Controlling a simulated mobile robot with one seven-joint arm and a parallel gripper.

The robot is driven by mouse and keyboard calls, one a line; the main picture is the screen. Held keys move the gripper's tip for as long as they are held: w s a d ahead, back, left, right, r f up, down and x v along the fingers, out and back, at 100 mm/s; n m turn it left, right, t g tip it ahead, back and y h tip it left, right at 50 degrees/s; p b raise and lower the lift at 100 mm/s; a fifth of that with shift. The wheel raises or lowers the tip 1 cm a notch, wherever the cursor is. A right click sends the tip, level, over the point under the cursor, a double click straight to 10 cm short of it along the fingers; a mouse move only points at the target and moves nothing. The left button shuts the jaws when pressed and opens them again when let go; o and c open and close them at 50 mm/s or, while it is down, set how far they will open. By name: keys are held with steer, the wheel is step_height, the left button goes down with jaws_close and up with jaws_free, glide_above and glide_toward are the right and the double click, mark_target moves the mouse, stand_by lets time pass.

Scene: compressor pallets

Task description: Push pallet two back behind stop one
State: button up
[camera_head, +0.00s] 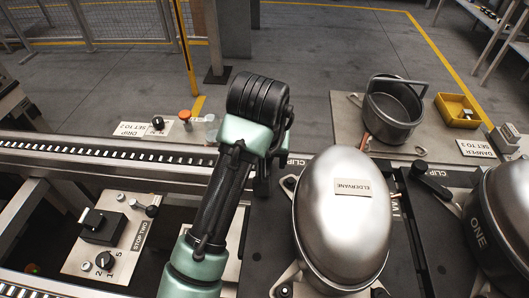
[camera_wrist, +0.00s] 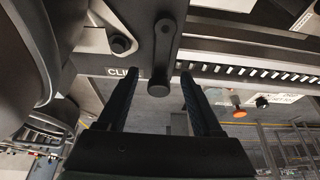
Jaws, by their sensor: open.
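My gripper (camera_wrist: 157,78) is open in the wrist view, with a finger on either side of the round-ended clip lever (camera_wrist: 164,50); I cannot tell whether they touch it. My arm hides the fingertips in the head view. A dark pallet (camera_head: 268,235) carries a silver domed compressor (camera_head: 342,215) labelled ELDERVANE; no pallet number is readable. Another compressor (camera_head: 505,215) stands at the right edge, marked ONE on its dark side. The panel labelled STOP TWO (camera_head: 110,240) is at lower left, with a black switch block and knobs. I cannot identify stop one.
A roller rail (camera_head: 90,153) runs along the left, behind the STOP TWO panel. A dark pot (camera_head: 393,112) and yellow tray (camera_head: 457,110) sit on a board behind the compressors. A second clip lever (camera_head: 430,180) lies between the compressors. Open floor and mesh fencing lie beyond.

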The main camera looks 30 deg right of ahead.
steer(key=shift+x, duration=0.9)
jaws_close()
steer(key=shift+w+a+r, duration=0.1)
steer(key=shift+a, duration=0.05)
stand_by(1.2)
